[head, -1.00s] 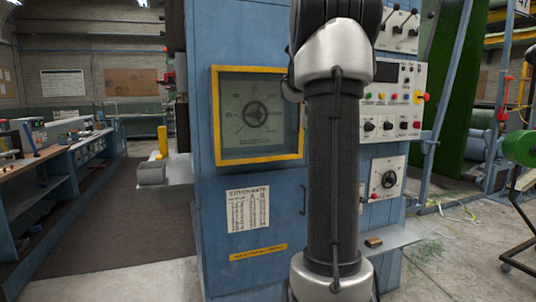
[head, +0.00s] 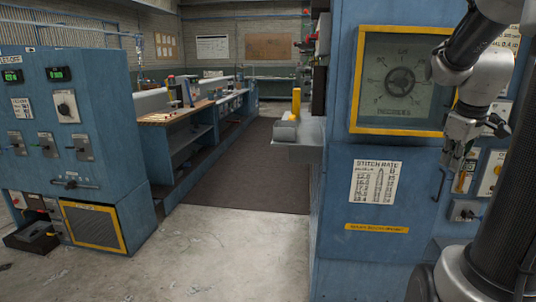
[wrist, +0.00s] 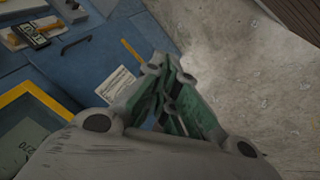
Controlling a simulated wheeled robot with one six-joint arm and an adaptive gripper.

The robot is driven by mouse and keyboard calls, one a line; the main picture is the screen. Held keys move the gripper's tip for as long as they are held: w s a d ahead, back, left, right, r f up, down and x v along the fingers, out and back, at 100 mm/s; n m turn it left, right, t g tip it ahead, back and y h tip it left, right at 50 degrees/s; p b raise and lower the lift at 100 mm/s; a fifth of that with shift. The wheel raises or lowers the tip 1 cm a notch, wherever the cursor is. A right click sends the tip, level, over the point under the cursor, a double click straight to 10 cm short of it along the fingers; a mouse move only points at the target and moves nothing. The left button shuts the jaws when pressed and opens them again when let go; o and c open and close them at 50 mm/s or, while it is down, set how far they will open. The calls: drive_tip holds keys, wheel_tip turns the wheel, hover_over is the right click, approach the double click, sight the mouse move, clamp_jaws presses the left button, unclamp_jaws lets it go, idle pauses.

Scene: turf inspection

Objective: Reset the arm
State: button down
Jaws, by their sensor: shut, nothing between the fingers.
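My gripper (head: 452,163) hangs below my arm at the right of the head view, in front of the blue machine cabinet (head: 333,200). It points down and is shut and empty. In the wrist view my gripper (wrist: 165,72) shows its greenish fingers drawn together, with the concrete floor and the cabinet's blue face (wrist: 100,65) beyond. My upper arm links fill the right edge of the head view.
The cabinet carries a yellow-framed dial (head: 400,82) and a stitch-rate sheet (head: 375,182). A blue control unit (head: 108,130) stands at the left. A long workbench (head: 178,117) runs back beside a dark mat (head: 240,175). The concrete floor (head: 225,250) between is clear.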

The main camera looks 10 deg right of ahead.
drive_tip(key=s+a+m+y, duration=0.1)
drive_tip(key=s+a, duration=0.4)
drive_tip(key=a, duration=0.5)
drive_tip(key=s+a+m+t+y, duration=0.1)
drive_tip(key=s+a, duration=0.5)
drive_tip(key=a, duration=0.4)
drive_tip(key=shift+s+f+m, duration=0.3)
drive_tip(key=shift+f+m, duration=0.1)
drive_tip(key=shift+f, duration=0.05)
